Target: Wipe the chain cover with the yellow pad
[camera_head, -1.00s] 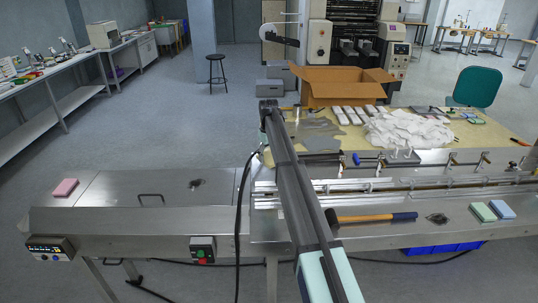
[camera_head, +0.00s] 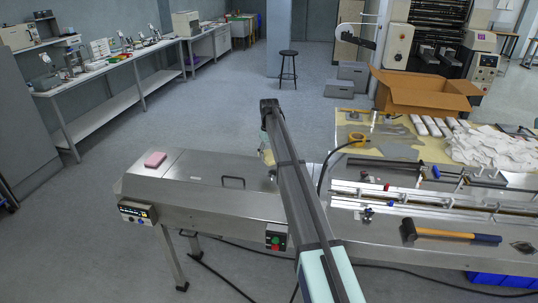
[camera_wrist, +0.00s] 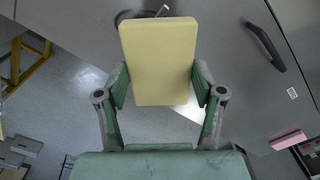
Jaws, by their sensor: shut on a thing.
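The yellow pad (camera_wrist: 160,60) fills the middle of the wrist view. My gripper (camera_wrist: 160,88) is shut on its two sides. The steel chain cover (camera_head: 200,169) is the flat lid at the left end of the machine, with a black handle (camera_head: 233,182). In the wrist view the cover (camera_wrist: 225,50) lies beyond the pad, with the handle (camera_wrist: 265,46) to its right. Whether the pad touches the cover I cannot tell. In the head view my arm hides most of the gripper.
A dark object (camera_wrist: 140,15) is partly hidden behind the yellow pad. A hammer (camera_head: 450,233) lies on the machine at right. An open carton (camera_head: 424,92) stands on the table behind. The cover's left half is clear.

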